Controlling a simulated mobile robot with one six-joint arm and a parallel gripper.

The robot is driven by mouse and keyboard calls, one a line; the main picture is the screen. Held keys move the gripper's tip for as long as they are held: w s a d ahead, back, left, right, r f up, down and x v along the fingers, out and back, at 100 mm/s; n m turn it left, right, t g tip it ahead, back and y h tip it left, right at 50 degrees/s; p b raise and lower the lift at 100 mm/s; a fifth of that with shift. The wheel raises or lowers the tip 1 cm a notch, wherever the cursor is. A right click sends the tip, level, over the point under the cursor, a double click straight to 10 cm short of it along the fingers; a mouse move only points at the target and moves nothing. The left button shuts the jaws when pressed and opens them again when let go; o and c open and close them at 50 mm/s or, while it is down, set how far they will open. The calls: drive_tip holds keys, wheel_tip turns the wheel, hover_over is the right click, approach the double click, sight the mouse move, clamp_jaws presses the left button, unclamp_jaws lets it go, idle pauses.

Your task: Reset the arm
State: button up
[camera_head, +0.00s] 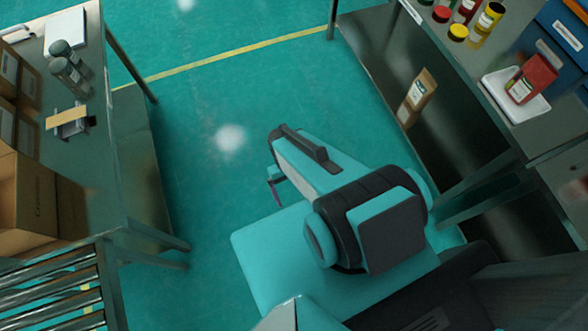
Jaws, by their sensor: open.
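My teal and black arm is folded in the middle of the head view, above the teal floor. A small dark part of my gripper (274,189) shows at the left side of the arm. The rest of it is hidden behind the arm's links. It is open, and I see nothing held in it. The gripper is over the floor between the two tables, apart from both.
On the left, a metal table (104,185) carries lidded jars (66,72), a small device (70,121) and cardboard boxes (30,205). A roller conveyor (60,290) stands below. On the right, a bench (455,95) holds coloured jars (490,17) and a white tray (532,110). The floor between is clear.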

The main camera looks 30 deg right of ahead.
drive_tip(key=f+b, duration=0.2)
drive_tip(key=b, duration=0.1)
drive_tip(key=f+b, duration=0.2)
drive_tip(key=f, duration=0.1)
drive_tip(key=shift+s+f+b, duration=0.2)
drive_tip(key=shift+f+b, duration=0.05)
drive_tip(key=shift+b, duration=0.15)
